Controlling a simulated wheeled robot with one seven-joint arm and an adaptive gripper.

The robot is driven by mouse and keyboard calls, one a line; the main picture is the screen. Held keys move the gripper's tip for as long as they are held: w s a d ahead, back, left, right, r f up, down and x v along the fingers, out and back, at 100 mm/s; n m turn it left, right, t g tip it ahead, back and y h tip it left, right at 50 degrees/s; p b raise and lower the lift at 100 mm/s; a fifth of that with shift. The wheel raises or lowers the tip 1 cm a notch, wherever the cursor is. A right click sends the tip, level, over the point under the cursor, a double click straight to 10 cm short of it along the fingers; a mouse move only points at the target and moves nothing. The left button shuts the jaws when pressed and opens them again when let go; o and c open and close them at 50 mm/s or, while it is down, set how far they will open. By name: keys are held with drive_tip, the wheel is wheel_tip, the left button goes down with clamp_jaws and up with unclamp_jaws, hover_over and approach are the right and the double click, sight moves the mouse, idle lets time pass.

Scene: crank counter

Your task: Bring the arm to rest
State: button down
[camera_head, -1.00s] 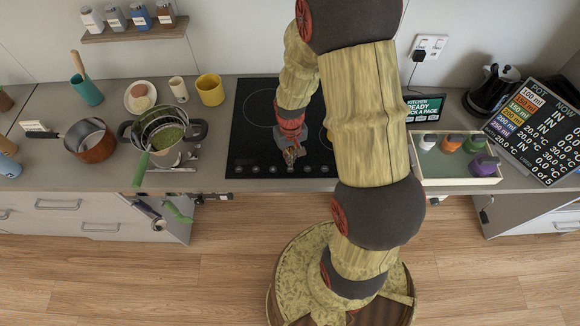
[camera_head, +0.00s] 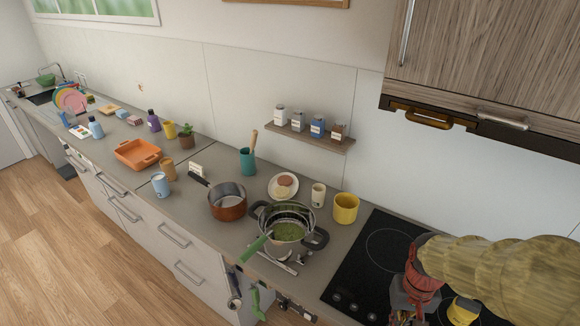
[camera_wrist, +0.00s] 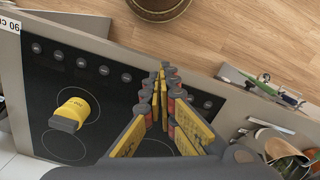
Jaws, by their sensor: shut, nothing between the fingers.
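My arm reaches in from the right edge of the head view, and its end hangs over the black hob (camera_head: 372,262). My gripper (camera_head: 402,314) is low in that view, near the bottom edge, and its tips are hard to make out there. In the wrist view, my gripper (camera_wrist: 165,72) has its yellow-padded fingers drawn together at the tips with nothing between them. It points across the front of the hob, where the row of knobs runs. It appears apart from the objects around it.
A yellow object with a dark end (camera_wrist: 75,112) is on the hob beside my gripper. Left of the hob are a pot with a strainer (camera_head: 288,232), a copper pan (camera_head: 228,207) and a yellow mug (camera_head: 346,208).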

drive_tip(key=s+a+r+n+t+b, duration=0.1)
drive_tip(key=s+a+r+t+b, duration=0.1)
drive_tip(key=r, duration=0.3)
drive_tip(key=s+a+r+n+t+b, duration=0.1)
drive_tip(key=s+a+r+t+b, duration=0.1)
drive_tip(key=a+r+t+b, duration=0.2)
wheel_tip(320, 180, up, 2)
drive_tip(key=shift+s+a+r+b, duration=0.1)
drive_tip(key=shift+s+a+b, duration=0.15)
drive_tip(key=shift+a+b, duration=0.15)
idle(0.6)
